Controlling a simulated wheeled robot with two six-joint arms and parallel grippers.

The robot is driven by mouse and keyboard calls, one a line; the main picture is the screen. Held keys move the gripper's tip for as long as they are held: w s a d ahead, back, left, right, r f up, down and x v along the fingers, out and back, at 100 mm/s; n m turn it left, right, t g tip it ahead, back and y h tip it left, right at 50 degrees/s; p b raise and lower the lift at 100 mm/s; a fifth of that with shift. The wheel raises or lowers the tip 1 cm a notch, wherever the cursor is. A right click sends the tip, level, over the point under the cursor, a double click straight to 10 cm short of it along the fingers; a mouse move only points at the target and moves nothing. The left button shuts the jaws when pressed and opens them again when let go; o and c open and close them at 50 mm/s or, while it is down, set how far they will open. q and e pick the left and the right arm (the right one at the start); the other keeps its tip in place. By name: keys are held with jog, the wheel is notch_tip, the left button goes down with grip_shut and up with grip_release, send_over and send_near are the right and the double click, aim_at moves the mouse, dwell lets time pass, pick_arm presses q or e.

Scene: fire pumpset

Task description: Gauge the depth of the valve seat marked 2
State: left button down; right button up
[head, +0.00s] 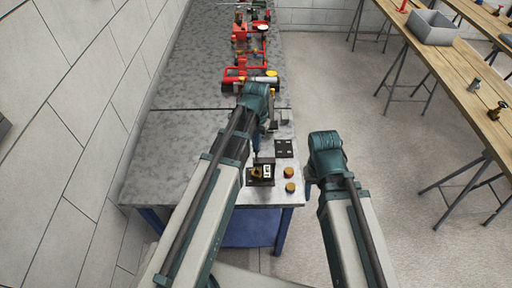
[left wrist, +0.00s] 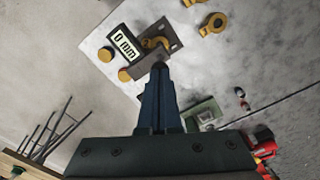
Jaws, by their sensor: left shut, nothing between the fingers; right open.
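A small display reading "0 mm" (left wrist: 124,42) sits on a dark plate (left wrist: 174,46) with a yellow hooked piece (left wrist: 155,43) beside it. In the head view the display (head: 266,171) is near the table's front edge. My left gripper (left wrist: 160,68) is shut and empty, its tips pointing at the plate's edge; contact cannot be told. Two yellow discs (head: 290,172) (head: 290,187) lie right of the display. Two yellow ring pieces (left wrist: 213,24) show in the wrist view, hidden behind my left arm in the head view. No "2" marking is readable. My right gripper (head: 310,186) is open, mostly hidden, off the table's right side.
A dark plate with small marks (head: 284,148) lies beyond the display. Red pump parts (head: 245,75) fill the grey table's far part. A wooden bench with a grey bin (head: 432,27) stands at right, with open floor between. A wall borders the left.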

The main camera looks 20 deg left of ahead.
pick_arm(q)
jog(key=shift+f+b, duration=1.55)
jog(key=shift+f, duration=0.1)
jog(key=shift+r, duration=0.1)
dwell(0.4)
notch_tip(320, 180, up, 7)
jog(key=p, duration=0.7)
jog(key=shift+s+d+f, duration=0.15)
jog(key=shift+f, duration=0.1)
jog(key=s+d+f+m+y+b, duration=0.1)
jog(key=s+d+f+b, duration=0.9)
jog(key=s, duration=0.4)
jog(key=shift+f+b, duration=0.65)
jog(key=shift+b, duration=0.2)
jog(key=shift+d, duration=0.1)
